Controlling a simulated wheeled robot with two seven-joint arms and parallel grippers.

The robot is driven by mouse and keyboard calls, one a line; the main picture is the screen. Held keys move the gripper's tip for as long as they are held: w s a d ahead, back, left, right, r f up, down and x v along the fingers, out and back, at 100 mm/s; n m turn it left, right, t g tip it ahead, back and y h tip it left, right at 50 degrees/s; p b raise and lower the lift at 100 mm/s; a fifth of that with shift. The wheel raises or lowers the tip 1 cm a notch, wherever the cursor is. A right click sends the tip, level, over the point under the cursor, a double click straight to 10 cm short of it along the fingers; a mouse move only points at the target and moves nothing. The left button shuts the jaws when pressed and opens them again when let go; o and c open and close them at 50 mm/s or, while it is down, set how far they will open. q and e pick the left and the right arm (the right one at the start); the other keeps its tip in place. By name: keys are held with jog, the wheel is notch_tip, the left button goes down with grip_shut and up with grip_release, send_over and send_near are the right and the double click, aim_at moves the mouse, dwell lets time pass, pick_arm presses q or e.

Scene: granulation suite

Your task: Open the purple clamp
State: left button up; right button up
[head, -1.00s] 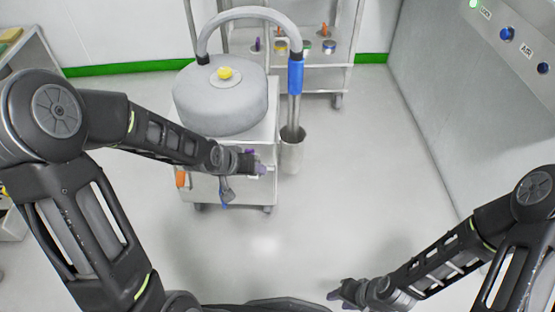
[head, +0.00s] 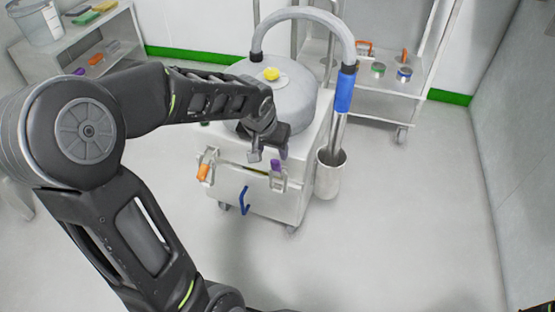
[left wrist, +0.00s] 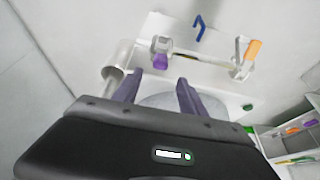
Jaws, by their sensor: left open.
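The purple clamp (head: 276,166) is on the right part of the white cart's front edge in the head view. In the left wrist view the purple clamp (left wrist: 160,61) shows with a grey metal bracket, just beyond my fingertips. My left gripper (head: 268,154) is over the cart's front edge, close to the clamp. In the left wrist view its two fingers (left wrist: 158,86) are spread apart with nothing between them, and the clamp appears apart from them. My right gripper is not in view.
An orange clamp (head: 204,172) sits left on the same edge, with a blue handle (head: 244,200) below. The grey round lid (head: 300,105) with a yellow knob (head: 271,74) is behind my gripper.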

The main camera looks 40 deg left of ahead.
aim_at(275, 160)
pick_arm(q)
jog(key=shift+f, duration=0.15)
jog(key=b+x, duration=0.2)
jog(key=x, duration=0.4)
jog(key=shift+w+f+b, duration=0.15)
jog(key=shift+f+b, duration=0.1)
jog(key=shift+b, duration=0.15)
jog(key=shift+w+a+f, duration=0.1)
jog(key=shift+w+f, duration=0.2)
jog(key=shift+f, duration=0.15)
grip_shut()
